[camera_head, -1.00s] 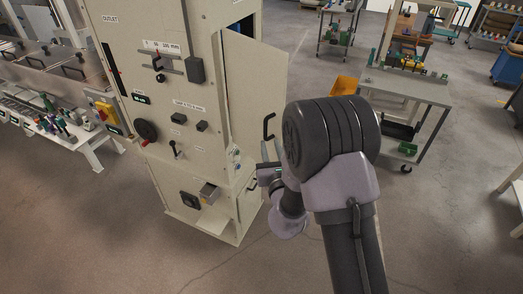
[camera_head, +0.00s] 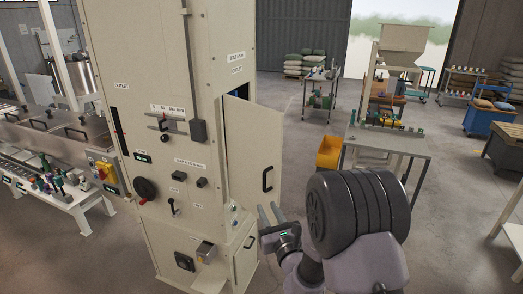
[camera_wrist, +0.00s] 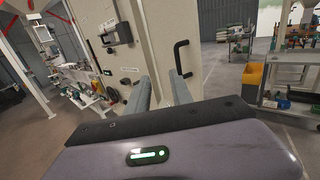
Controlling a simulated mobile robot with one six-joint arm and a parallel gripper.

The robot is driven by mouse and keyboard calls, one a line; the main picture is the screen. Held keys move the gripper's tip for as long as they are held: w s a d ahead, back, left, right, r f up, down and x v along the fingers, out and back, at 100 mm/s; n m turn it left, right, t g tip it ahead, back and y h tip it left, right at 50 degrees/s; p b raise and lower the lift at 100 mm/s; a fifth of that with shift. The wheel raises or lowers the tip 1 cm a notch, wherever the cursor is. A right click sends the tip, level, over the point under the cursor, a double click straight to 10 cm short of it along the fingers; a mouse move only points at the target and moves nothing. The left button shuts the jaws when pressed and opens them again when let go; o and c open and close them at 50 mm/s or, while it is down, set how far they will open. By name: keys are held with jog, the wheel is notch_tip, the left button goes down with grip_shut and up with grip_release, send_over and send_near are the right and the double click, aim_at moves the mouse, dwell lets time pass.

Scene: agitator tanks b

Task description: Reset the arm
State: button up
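My gripper (camera_head: 271,215) is in front of the lower right part of the beige cabinet, near its partly open side door (camera_head: 253,150). Its two fingers stand apart with nothing between them. In the wrist view, my gripper (camera_wrist: 163,90) also shows open and empty, its fingers pointing toward the cabinet (camera_wrist: 135,55). The black door handle (camera_wrist: 181,57) is just beyond the right finger in that view. I cannot tell the exact gap between fingers and door.
The cabinet front carries a black handwheel (camera_head: 146,189) and several switches. A yellow-orange bin (camera_head: 329,152) and a grey workbench (camera_head: 390,140) stand behind to the right. A white bench (camera_head: 75,200) is at left. Open floor lies at right.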

jog(key=s+a+r+n+g+y+b, duration=0.5)
jog(key=s+a+r+n+y, duration=0.1)
jog(key=s+a+n+y, duration=0.4)
jog(key=s+a+n+g+b, duration=0.35)
jog(key=s+n+g, duration=0.25)
jog(key=s, duration=0.3)
jog(key=s+d+f+n+g+h+b, duration=0.2)
jog(key=s+f+n+h, duration=0.15)
jog(key=s, duration=0.35)
jog(key=s+d+f+n+g+h+b, duration=0.2)
jog(key=s+f+n, duration=0.2)
jog(key=s+f, duration=0.15)
jog(key=s+d+f+n+t+h+b, duration=0.1)
jog(key=s+d+f+n+h+b, duration=0.1)
jog(key=d, duration=0.5)
jog(key=s+d+f+n+t+h+b, duration=0.2)
jog(key=d+h, duration=0.3)
jog(key=d, duration=0.3)
jog(key=shift+s+f+n, duration=0.3)
jog(key=shift+f+n, duration=0.05)
jog(key=shift+f, duration=0.15)
